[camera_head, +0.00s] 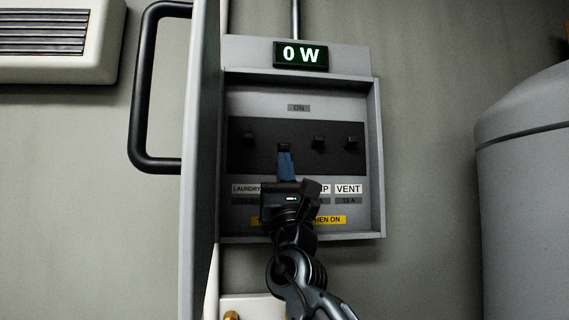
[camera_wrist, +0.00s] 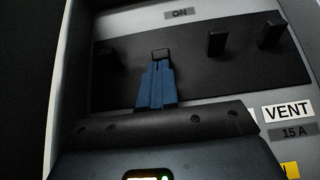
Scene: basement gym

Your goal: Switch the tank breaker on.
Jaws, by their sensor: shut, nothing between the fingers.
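The open breaker box (camera_head: 376,160) holds a dark panel with a row of small black levers and an ON mark (camera_head: 298,108) above. My gripper (camera_head: 285,156) is shut, its blue fingers pointing up at the second lever from the left (camera_head: 283,147). In the wrist view the fingertips (camera_wrist: 157,66) are just below that lever (camera_wrist: 160,55), touching or nearly so; I cannot tell which. The label under this lever is hidden behind my gripper, so I cannot read whether it says tank. The display (camera_head: 300,55) reads 0 W.
Other levers stand above LAUNDRY (camera_head: 246,189), a partly hidden label ending in P (camera_head: 324,189), and VENT (camera_head: 348,189). The box door (camera_head: 200,160) stands open at left with a black handle (camera_head: 140,90). A grey tank (camera_head: 525,180) is at right.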

